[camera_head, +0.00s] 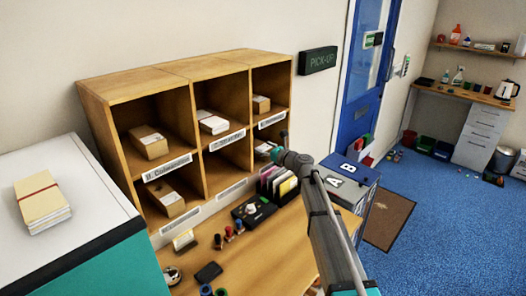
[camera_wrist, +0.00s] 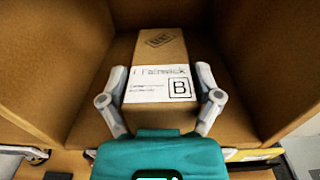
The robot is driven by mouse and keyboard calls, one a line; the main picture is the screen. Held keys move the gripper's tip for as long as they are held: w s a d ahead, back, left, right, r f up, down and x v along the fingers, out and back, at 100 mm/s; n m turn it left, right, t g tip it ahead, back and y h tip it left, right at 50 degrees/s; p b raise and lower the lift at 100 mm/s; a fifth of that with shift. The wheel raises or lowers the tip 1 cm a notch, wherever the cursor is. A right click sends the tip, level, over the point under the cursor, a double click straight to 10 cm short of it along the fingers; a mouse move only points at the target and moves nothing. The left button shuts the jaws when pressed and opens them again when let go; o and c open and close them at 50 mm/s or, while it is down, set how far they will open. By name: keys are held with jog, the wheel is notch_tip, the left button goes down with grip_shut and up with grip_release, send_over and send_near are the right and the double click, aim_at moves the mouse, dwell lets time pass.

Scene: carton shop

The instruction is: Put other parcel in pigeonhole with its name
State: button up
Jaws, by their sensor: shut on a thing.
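My gripper (camera_wrist: 161,100) is shut on a brown parcel (camera_wrist: 160,60) in the wrist view. One finger presses each side. The parcel has a white label with a name that looks like "Fairwack", a boxed "B" and a dark stamp at its far end. It is inside a wooden compartment, with walls on both sides and a back. In the head view my gripper (camera_head: 270,150) reaches into the lower right of the wooden pigeonhole rack (camera_head: 130,87); the parcel there is mostly hidden. The name strip of that hole is hidden by my arm.
Brown parcels sit in the upper left (camera_head: 148,142), upper right (camera_head: 261,104) and lower left (camera_head: 168,199) holes. White packets (camera_head: 212,122) lie in the upper middle. Stamps (camera_head: 228,234), a black device (camera_head: 254,211) and a file holder (camera_head: 278,184) stand before the rack.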

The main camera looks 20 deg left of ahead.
jog(key=shift+f, duration=0.1)
jog(key=o, duration=1.1)
jog(key=shift+c, duration=0.2)
jog(key=shift+r, duration=0.25)
jog(key=v, duration=1.2)
jog(key=shift+s+f, duration=0.1)
jog(key=shift+f, duration=0.05)
